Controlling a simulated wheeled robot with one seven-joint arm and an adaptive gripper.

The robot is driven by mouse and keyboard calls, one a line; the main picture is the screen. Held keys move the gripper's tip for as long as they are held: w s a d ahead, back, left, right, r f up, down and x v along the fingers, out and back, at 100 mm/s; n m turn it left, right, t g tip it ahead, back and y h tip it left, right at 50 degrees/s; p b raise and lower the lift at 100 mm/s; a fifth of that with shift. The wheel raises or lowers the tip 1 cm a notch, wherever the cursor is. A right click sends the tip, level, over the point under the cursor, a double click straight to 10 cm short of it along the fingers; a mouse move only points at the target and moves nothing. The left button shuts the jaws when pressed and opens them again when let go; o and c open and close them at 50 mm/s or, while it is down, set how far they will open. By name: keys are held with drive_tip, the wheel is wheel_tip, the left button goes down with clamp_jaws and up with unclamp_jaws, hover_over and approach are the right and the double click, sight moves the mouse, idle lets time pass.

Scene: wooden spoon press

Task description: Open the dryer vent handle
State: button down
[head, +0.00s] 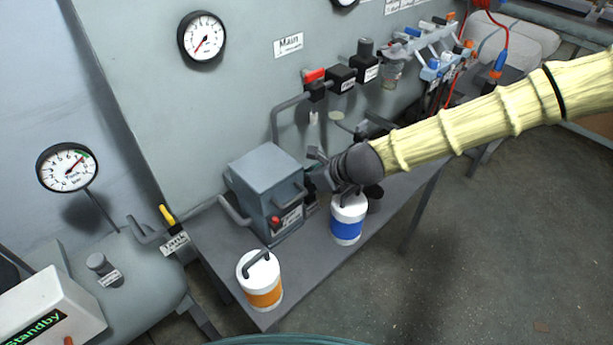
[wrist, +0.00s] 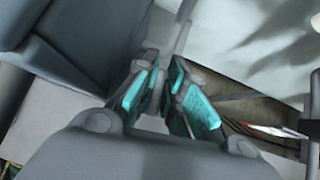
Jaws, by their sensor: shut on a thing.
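My gripper (head: 323,174) is beside the right side of the grey metal box (head: 266,172), above and just left of the white and blue canister (head: 348,227). In the wrist view, its teal-padded fingers (wrist: 163,82) are close together around a thin grey bar (wrist: 182,32). The bar looks like a handle; its lower part is hidden between the fingers. The head view hides what the fingers hold, and I cannot read a label naming it as the dryer vent handle.
A white and orange canister (head: 260,284) stands at the table's front corner. The red-handled valve (head: 314,76) and pipes are on the wall behind. A yellow-handled valve (head: 167,215) is at the left. The floor (head: 480,250) at the right is open.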

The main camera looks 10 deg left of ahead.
drive_tip(key=shift+r+n+g+y+p, duration=0.2)
drive_tip(key=shift+n+g+y+p, duration=0.1)
drive_tip(key=shift+n+g+p, duration=0.7)
drive_tip(key=shift+f+n+p, duration=0.2)
drive_tip(key=shift+n+p, duration=0.4)
drive_tip(key=c, duration=1.8)
unclamp_jaws()
drive_tip(key=shift+o, duration=0.2)
drive_tip(key=shift+f, duration=0.1)
